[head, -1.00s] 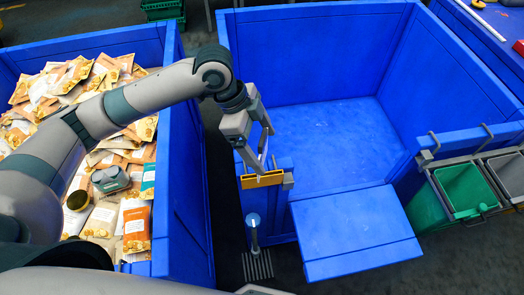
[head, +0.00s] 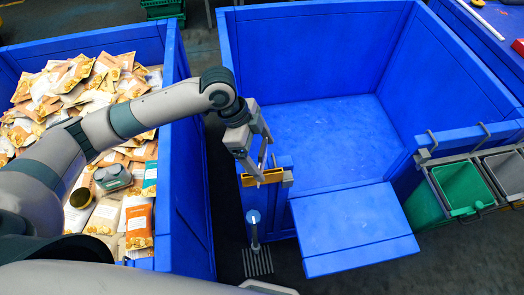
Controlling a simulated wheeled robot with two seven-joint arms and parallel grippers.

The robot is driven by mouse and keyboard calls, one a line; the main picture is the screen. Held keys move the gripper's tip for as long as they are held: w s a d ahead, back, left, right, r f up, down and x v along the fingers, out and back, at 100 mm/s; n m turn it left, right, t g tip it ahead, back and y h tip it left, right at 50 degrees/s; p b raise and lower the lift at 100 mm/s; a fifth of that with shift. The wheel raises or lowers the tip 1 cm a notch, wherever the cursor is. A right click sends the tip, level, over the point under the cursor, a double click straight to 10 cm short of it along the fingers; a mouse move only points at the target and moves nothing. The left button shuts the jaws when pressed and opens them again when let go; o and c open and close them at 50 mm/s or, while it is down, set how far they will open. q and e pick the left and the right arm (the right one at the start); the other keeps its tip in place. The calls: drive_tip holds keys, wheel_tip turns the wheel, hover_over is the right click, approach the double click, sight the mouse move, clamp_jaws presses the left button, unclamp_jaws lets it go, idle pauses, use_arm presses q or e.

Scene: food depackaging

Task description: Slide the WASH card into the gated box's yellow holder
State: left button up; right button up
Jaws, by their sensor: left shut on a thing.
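The gated box (head: 320,60) is the large blue bin at the centre, with its front flap folded down. Its yellow holder (head: 262,179) is a small bracket on the front wall, left of the flap. My left gripper (head: 262,172) points down right at the holder, shut on a thin card seen almost edge-on. The card is mostly hidden by the fingers and its lettering cannot be read. Whether the card's lower edge is inside the holder or just above it, I cannot tell. My right gripper is not in view.
A blue bin (head: 186,160) full of food packets stands at the left, under my left arm. A post with a blue top (head: 253,217) stands below the holder. A green bin (head: 462,188) hangs at the right. The gated box's floor is clear.

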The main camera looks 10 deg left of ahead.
use_arm(q)
drive_tip(key=shift+f, duration=0.2)
drive_tip(key=o, duration=0.9)
drive_tip(key=shift+o, duration=0.2)
drive_tip(key=shift+r, duration=0.15)
drive_tip(key=shift+r, duration=0.6)
drive_tip(key=b+v, duration=0.4)
drive_tip(key=v, duration=0.7)
drive_tip(key=shift+a+r, duration=0.25)
drive_tip(key=shift+r, duration=0.1)
